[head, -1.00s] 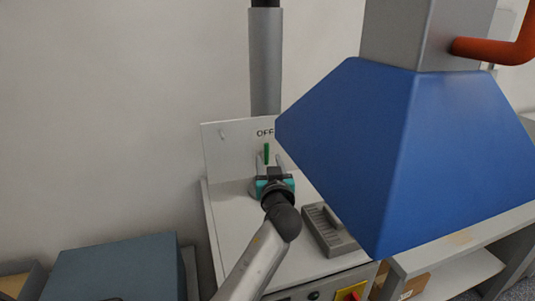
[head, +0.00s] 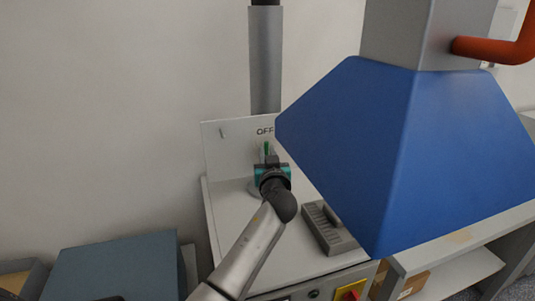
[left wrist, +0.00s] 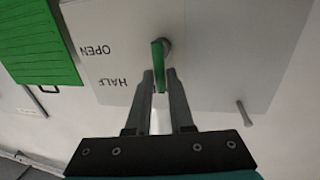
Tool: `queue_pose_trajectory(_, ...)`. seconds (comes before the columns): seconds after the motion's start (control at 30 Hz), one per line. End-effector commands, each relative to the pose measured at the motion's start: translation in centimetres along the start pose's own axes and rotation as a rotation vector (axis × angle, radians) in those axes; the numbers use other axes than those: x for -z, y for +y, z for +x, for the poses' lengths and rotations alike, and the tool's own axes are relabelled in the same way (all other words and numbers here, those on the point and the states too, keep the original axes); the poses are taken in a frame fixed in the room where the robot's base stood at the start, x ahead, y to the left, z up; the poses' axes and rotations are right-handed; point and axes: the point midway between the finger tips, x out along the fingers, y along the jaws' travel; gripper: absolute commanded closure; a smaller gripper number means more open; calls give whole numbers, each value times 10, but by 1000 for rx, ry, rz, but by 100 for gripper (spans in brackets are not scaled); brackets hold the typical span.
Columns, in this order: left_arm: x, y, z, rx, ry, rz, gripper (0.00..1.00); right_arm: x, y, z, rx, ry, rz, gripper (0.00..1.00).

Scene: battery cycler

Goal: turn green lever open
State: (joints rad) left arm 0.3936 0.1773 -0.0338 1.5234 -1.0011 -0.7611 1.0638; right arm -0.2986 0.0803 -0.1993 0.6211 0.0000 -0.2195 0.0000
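The green lever (left wrist: 158,62) is on a white panel (left wrist: 225,60) in the left wrist view, close ahead of my left gripper (left wrist: 159,78). Its lower end in the picture lies between the two dark fingers, with a narrow gap visible on each side. The labels OPEN and HALF appear upside down to the left of the lever. My right gripper is not in view.
A large blue hood (head: 400,150) hangs close at the right and hides part of the panel. A grey slotted block (head: 328,229) sits on the white bench top (head: 240,230). A small peg (left wrist: 244,113) sticks out of the panel. A green slatted part (left wrist: 38,45) is at upper left.

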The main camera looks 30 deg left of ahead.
Motion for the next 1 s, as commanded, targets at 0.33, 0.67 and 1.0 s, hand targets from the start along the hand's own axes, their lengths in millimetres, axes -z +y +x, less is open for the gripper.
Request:
queue_pose_trajectory(0.33, 0, 0, 0, 0, 0, 0, 100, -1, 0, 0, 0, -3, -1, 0)
queue_pose_trajectory(0.67, 0, 0, 0, 0, -3, 8, 100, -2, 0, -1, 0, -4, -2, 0)
queue_pose_trajectory(1.0, 2, 5, 1, 0, -32, 150, 100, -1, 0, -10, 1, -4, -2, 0)
